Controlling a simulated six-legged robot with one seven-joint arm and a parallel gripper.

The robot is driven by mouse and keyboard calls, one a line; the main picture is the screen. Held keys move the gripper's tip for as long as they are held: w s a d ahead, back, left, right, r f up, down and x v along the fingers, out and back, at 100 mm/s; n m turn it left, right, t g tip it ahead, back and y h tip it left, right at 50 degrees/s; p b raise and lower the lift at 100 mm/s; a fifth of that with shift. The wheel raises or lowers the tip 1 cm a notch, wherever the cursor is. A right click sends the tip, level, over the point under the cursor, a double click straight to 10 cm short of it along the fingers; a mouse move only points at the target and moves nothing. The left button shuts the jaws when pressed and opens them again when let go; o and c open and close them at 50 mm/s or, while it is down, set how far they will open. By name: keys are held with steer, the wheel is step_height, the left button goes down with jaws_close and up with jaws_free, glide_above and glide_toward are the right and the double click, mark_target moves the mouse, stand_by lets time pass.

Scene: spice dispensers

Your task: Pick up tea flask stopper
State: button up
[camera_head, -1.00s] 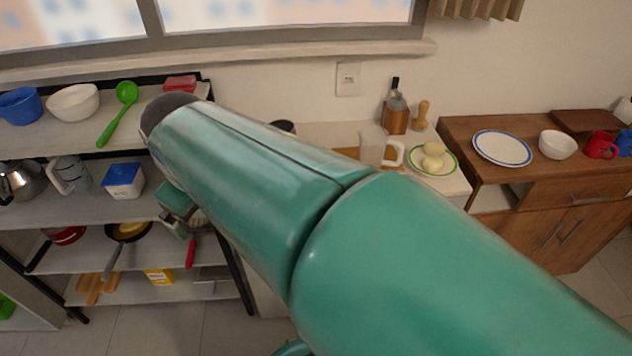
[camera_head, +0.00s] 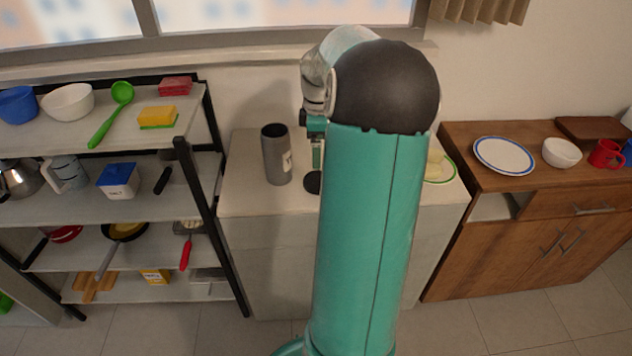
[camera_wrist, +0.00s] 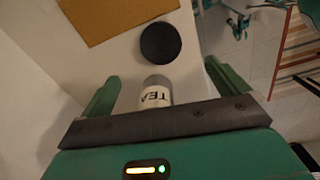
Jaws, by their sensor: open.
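The tea flask stopper (camera_wrist: 160,43) shows in the wrist view as a round dark disc on the pale counter, just beyond my fingertips. In the head view the stopper (camera_head: 313,183) is partly hidden behind my arm. The grey tea flask (camera_head: 277,158) stands upright on the counter to the left of it, with its top uncovered. In the wrist view part of the flask (camera_wrist: 157,94), with its TEA label, shows between my fingers. My gripper (camera_wrist: 161,72) is open, its two green fingers apart, with nothing seen clasped. In the head view my arm hides most of it.
A brown board (camera_wrist: 112,14) lies on the counter near the stopper. A black-framed shelf (camera_head: 203,210) with kitchenware stands left. A wooden cabinet (camera_head: 540,185) on the right bears a blue-rimmed plate (camera_head: 503,154), white bowl (camera_head: 560,152) and red mug (camera_head: 605,153).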

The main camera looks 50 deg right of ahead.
glide_above(317, 180)
steer(key=f, duration=0.6)
steer(key=shift+d+f, duration=0.3)
steer(key=f, duration=0.5)
steer(key=shift+a, duration=0.2)
steer(key=shift+c, duration=0.2)
steer(key=c, duration=1)
